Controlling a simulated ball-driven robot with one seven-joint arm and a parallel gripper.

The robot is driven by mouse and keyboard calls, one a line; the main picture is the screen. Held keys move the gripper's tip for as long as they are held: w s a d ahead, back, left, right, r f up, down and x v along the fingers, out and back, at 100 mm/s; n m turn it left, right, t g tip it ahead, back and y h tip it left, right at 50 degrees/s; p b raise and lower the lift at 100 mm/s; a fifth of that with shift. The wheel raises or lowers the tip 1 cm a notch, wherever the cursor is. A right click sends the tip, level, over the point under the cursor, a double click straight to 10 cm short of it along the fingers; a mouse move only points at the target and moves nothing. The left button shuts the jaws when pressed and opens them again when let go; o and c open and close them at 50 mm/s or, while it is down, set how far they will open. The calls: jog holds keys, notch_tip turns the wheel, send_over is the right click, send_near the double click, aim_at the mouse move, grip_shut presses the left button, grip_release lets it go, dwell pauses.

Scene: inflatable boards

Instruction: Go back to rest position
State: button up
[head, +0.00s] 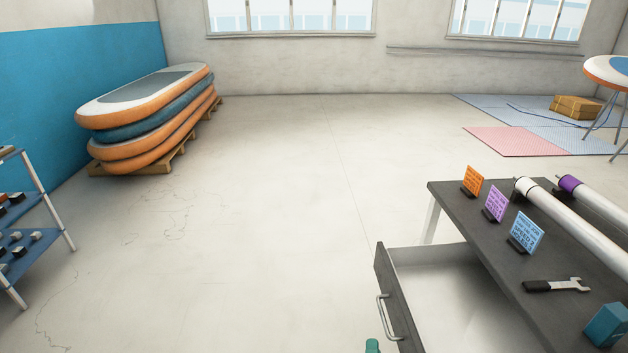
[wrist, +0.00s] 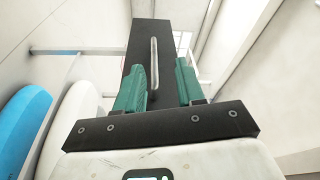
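My gripper (wrist: 162,76) shows in the wrist view with its two green fingers spread apart and nothing held between them. Beyond the fingers is the dark front (wrist: 143,38) of a drawer, with its metal handle (wrist: 154,62) seen in the gap, closer to the left finger. I cannot tell how far the fingertips are from the handle. In the head view only a green tip of my gripper (head: 372,346) shows at the bottom edge, just below and left of the drawer handle (head: 383,318). The rest of my arm is out of that view.
The drawer (head: 440,290) stands open from the dark table (head: 480,215); its visible inside is empty. On the table are a wrench (head: 556,285), small signs (head: 526,233) and white rolls. A shelf (head: 35,235) stands left, stacked boards (head: 150,115) behind. The middle floor is clear.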

jog(key=s+d+r+n+g+y, duration=0.1)
jog(key=s+d+n+g, duration=0.3)
jog(key=s, duration=0.7)
jog(key=s+d+r+n+g+y, duration=0.1)
jog(key=s+d+n+g, duration=0.3)
jog(key=s+n+g, duration=0.3)
jog(key=s+d+r+n+g+y, duration=0.1)
jog(key=s+d+n+g, duration=0.3)
jog(key=s, duration=1.2)
jog(key=shift+s+r+n+g, duration=0.2)
jog(key=shift+r+n+g, duration=0.25)
jog(key=shift+n+g, duration=0.65)
